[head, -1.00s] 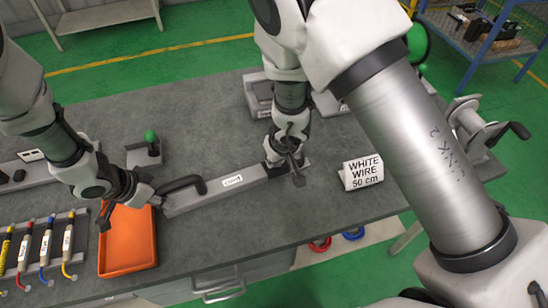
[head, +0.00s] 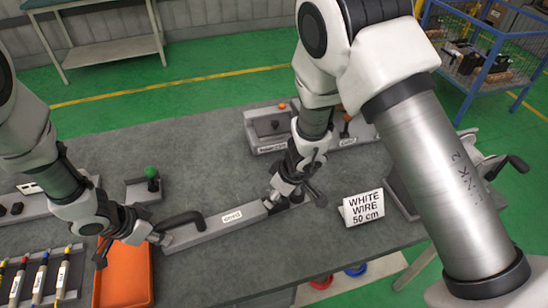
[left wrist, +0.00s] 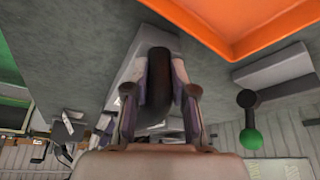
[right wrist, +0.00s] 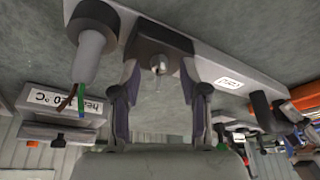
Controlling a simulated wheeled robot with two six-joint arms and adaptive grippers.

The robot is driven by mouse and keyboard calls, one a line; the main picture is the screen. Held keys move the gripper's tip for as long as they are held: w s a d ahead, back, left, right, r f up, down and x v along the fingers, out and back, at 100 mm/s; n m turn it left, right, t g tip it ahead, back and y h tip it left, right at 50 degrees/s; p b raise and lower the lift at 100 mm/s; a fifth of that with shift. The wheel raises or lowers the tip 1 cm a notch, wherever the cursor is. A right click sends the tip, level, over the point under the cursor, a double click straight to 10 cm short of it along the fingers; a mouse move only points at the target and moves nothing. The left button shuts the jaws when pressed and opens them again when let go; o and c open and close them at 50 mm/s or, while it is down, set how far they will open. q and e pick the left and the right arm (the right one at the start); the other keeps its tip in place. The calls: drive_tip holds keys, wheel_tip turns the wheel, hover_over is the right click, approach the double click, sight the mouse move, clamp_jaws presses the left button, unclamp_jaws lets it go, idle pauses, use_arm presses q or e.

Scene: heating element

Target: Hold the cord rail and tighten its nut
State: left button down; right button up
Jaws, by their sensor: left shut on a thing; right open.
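The cord rail (head: 205,228) is a long grey bar with a white label, lying near the table's front. Its black handle (head: 188,221) is at the left end. My left gripper (head: 158,236) is shut on this handle, which shows between its fingers in the left wrist view (left wrist: 158,88). A silver nut (right wrist: 158,65) sits on a black block (right wrist: 160,42) at the rail's right end. My right gripper (head: 272,197) is open at that end. In the right wrist view, its fingers stand apart on either side of the nut, with no visible contact.
A grey cylinder with coloured wires (right wrist: 88,55) is beside the block. An orange tray (head: 124,275) and a green-knobbed stand (head: 151,176) are near my left gripper. A "WHITE WIRE 50 cm" sign (head: 363,208) stands right of the rail.

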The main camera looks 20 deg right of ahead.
drive_tip(key=n+g, duration=0.1)
drive_tip(key=n, duration=0.3)
drive_tip(key=shift+w+y, duration=0.1)
drive_tip(key=shift+y, duration=0.3)
drive_tip(key=n+g, duration=0.1)
drive_tip(key=n, duration=0.3)
drive_tip(key=shift+w+d+g+y, duration=0.1)
drive_tip(key=shift+w+g+y, duration=0.05)
drive_tip(key=shift+g+y, duration=0.2)
drive_tip(key=n+g, duration=0.1)
drive_tip(key=n, duration=0.4)
drive_tip(key=shift+w+g, duration=0.15)
drive_tip(key=shift+g, duration=0.2)
drive_tip(key=n+g, duration=0.1)
drive_tip(key=n, duration=0.2)
drive_tip(key=shift+w+f+n, duration=0.1)
drive_tip(key=shift+n, duration=0.2)
drive_tip(key=v, duration=1.4)
drive_tip(key=s+m+t+y, duration=0.1)
drive_tip(key=m+y, duration=0.1)
drive_tip(key=m, duration=0.3)
drive_tip(key=s+a+r+m+t+y, duration=0.1)
drive_tip(key=s+m+t+y, duration=0.1)
drive_tip(key=m, duration=0.4)
drive_tip(key=s+a+m+t+y, duration=0.1)
drive_tip(key=m+y, duration=0.1)
drive_tip(key=m, duration=0.4)
drive_tip(key=shift+s+r+y, duration=0.2)
drive_tip(key=shift+r+y, duration=0.05)
drive_tip(key=shift+r, duration=0.15)
